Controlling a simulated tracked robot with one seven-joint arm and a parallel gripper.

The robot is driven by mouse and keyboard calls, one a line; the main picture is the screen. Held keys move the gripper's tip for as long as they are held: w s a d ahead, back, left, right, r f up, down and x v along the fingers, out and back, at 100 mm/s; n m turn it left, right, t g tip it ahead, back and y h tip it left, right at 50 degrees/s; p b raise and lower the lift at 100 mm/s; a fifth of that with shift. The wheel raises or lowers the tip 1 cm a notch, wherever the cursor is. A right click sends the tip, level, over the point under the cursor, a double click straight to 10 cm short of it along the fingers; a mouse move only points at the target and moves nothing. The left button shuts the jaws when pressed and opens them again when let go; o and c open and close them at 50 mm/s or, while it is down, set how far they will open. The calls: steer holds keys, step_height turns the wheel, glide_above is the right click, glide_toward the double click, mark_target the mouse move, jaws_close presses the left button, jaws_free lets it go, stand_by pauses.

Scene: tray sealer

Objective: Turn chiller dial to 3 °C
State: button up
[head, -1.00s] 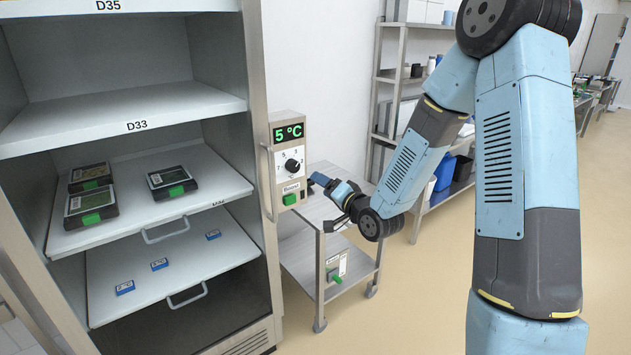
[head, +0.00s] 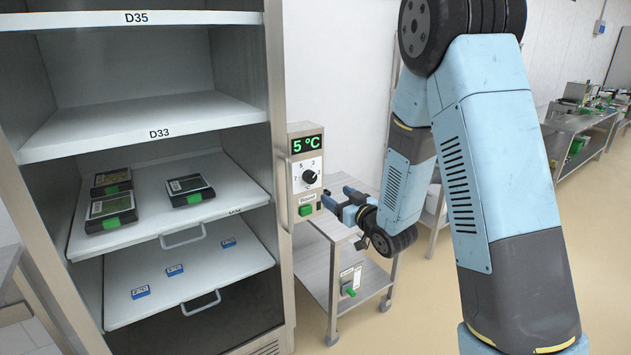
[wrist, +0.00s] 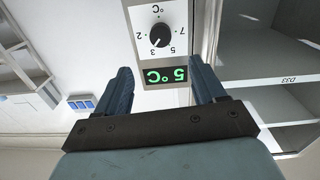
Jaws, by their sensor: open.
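The chiller's control panel (head: 291,170) is a narrow upright box on the cabinet's right edge. Its green display (head: 307,144) reads 5 °C. My gripper (head: 334,200) is open and empty, to the right of the panel and a little below the dial. It stands apart from the dial.
A green button (head: 306,210) is under the dial. The open chiller cabinet (head: 282,240) has shelves with several dark packs (head: 190,190) and blue labels (head: 174,270). A steel cart (head: 318,270) stands right of it, below my gripper.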

mark_target(313, 179)
steer(key=x, duration=1.3)
steer(key=shift+w+a, duration=0.1)
steer(key=shift+w, duration=0.1)
steer(key=shift+c, duration=0.4)
steer(key=c, duration=1)
steer(key=shift+n, duration=1.1)
steer(key=o, duration=1.1)
